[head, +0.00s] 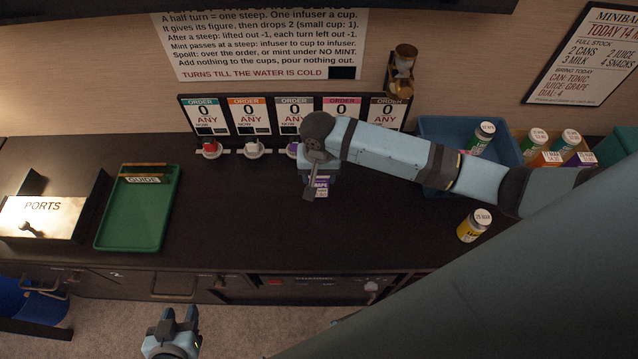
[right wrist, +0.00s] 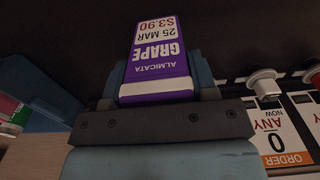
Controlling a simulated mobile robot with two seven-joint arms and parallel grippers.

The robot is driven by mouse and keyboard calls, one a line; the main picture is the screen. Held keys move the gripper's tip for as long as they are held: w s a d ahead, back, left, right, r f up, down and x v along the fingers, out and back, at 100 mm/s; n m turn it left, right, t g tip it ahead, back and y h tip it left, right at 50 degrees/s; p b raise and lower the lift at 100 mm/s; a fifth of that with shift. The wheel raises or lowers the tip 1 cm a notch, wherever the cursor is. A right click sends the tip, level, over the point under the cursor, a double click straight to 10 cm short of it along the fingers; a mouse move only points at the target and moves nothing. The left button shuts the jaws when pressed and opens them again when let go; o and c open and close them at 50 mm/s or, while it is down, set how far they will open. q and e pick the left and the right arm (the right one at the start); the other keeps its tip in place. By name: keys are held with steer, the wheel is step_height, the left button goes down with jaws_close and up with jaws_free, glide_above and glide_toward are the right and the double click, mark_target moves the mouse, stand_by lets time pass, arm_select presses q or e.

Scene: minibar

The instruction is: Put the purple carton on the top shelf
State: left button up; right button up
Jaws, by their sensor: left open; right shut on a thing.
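The purple carton (right wrist: 158,58), labelled GRAPE, 25 MAR, $3.90, is held in my right gripper (right wrist: 160,98) in the right wrist view. In the head view my right gripper (head: 312,172) is over the middle of the dark counter, and the carton (head: 321,187) shows just below it, partly hidden by the gripper. I cannot tell whether the carton touches the counter. My left gripper (head: 178,322) is open and empty at the bottom of the head view, in front of the counter over the floor. The top shelf is not clearly in view.
A green tray (head: 138,228) and a PORTS box (head: 42,217) stand at left. Order cards (head: 294,114) line the back. A blue bin (head: 440,128) with a can and a crate of cans and cartons stand at right.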

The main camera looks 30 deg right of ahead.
mark_target(319, 185)
steer(key=shift+f, duration=2.45)
steer(key=o, duration=1)
steer(key=shift+f, duration=0.15)
steer(key=shift+o, duration=0.2)
